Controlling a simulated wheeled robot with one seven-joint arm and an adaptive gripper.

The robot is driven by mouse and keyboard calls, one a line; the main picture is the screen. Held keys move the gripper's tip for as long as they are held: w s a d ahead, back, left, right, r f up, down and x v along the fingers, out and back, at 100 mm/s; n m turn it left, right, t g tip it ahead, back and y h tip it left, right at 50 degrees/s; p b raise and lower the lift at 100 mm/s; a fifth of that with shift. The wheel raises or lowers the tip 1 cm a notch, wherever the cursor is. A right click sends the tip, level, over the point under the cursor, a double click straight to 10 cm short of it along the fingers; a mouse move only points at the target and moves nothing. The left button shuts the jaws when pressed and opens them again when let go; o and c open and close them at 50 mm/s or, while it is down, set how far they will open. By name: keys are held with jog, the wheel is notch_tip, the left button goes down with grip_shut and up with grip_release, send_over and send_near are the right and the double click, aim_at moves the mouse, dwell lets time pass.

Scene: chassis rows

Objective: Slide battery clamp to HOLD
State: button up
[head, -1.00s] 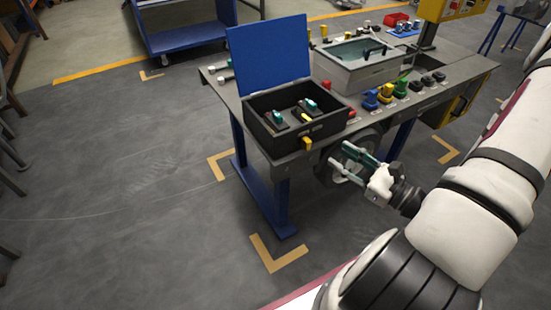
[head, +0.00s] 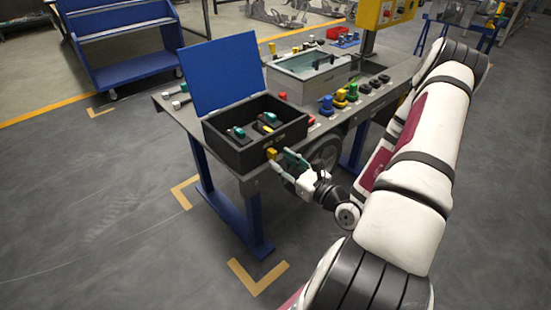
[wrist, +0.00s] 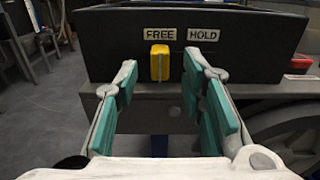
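The battery clamp is a yellow slider (wrist: 159,62) on the front wall of the black battery box (head: 240,153). In the wrist view it stands under the FREE label (wrist: 160,34), left of the HOLD label (wrist: 203,35). The yellow slider also shows in the head view (head: 271,153), at the box's front. My gripper (wrist: 160,95) is open, with a teal-padded finger on each side of the slider in the picture and empty space between them. In the head view my gripper (head: 280,164) is close to the box front. I cannot tell whether either finger touches the slider.
The box's blue lid (head: 222,75) stands open. Coloured connectors (head: 340,98) and a grey bin (head: 312,72) are on the bench to the right. A wheel (head: 326,152) is below the bench edge. The floor in front is clear.

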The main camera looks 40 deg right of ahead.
aim_at(276, 156)
jog(key=shift+w, duration=1.65)
grip_shut()
